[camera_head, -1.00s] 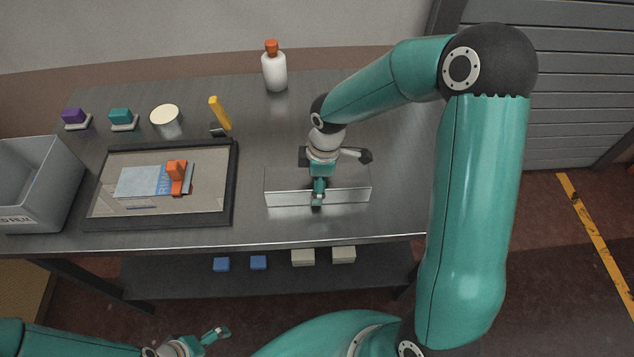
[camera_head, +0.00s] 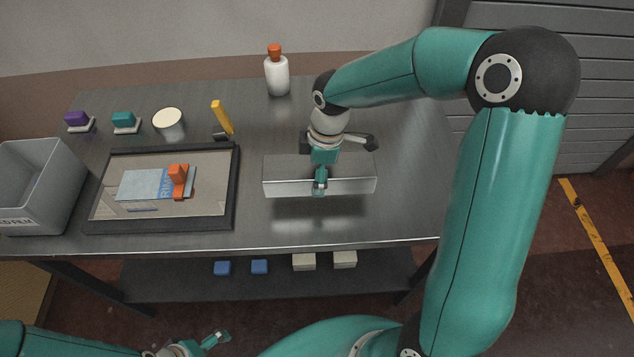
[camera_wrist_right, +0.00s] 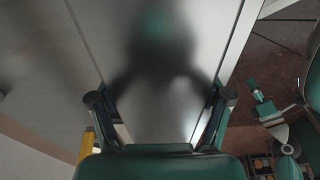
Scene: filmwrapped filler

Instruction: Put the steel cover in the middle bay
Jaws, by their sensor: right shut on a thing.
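The steel cover (camera_head: 350,176) is a long, shiny box-like piece in the middle right of the head view. My right gripper (camera_head: 320,186) is shut on it from above, near its middle, and holds it level above the table. A soft dark reflection shows on the tabletop below. In the right wrist view the cover (camera_wrist_right: 165,75) fills the space between the fingers of my right gripper (camera_wrist_right: 160,105). My left gripper (camera_head: 214,341) is low at the front, away from the table; its opening is unclear. I cannot make out which place is the middle bay.
A black-framed tray (camera_head: 233,190) with an orange tool (camera_head: 178,181) and a printed sheet lies left of the cover. A grey bin (camera_head: 55,190), purple and teal blocks, a pale-topped can (camera_head: 169,124), a yellow-handled tool (camera_head: 223,116) and a white bottle (camera_head: 277,76) stand around.

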